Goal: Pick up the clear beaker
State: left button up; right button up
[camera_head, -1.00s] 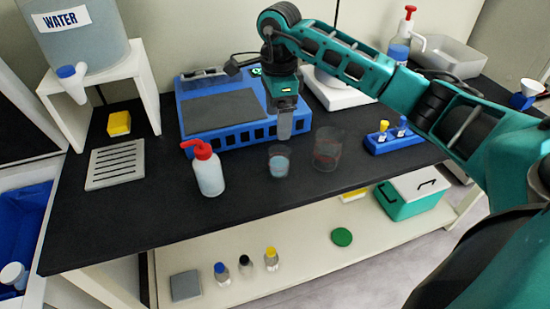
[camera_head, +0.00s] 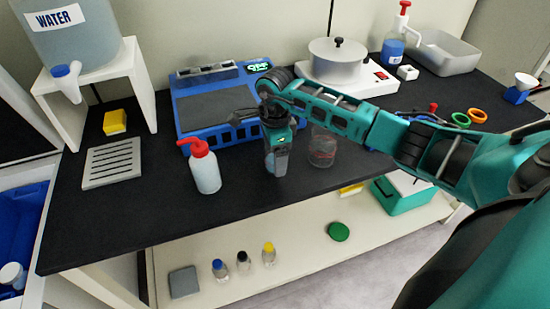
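My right gripper (camera_head: 277,165) points down at the front of the bench, directly over the spot of the small clear beaker with pale blue contents. The arm and fingers hide nearly all of that beaker, so I cannot tell whether the fingers are closed on it. A larger clear beaker with red markings (camera_head: 322,152) stands upright just right of the gripper, partly behind my arm. My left gripper is not in view.
A white wash bottle with a red cap (camera_head: 204,168) stands left of the gripper. A blue device (camera_head: 215,103) is behind it. A hot plate with a pot (camera_head: 337,62) stands at the back.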

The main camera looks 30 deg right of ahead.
jog(key=c, duration=1.2)
jog(key=shift+o, duration=0.2)
jog(key=shift+r, duration=0.2)
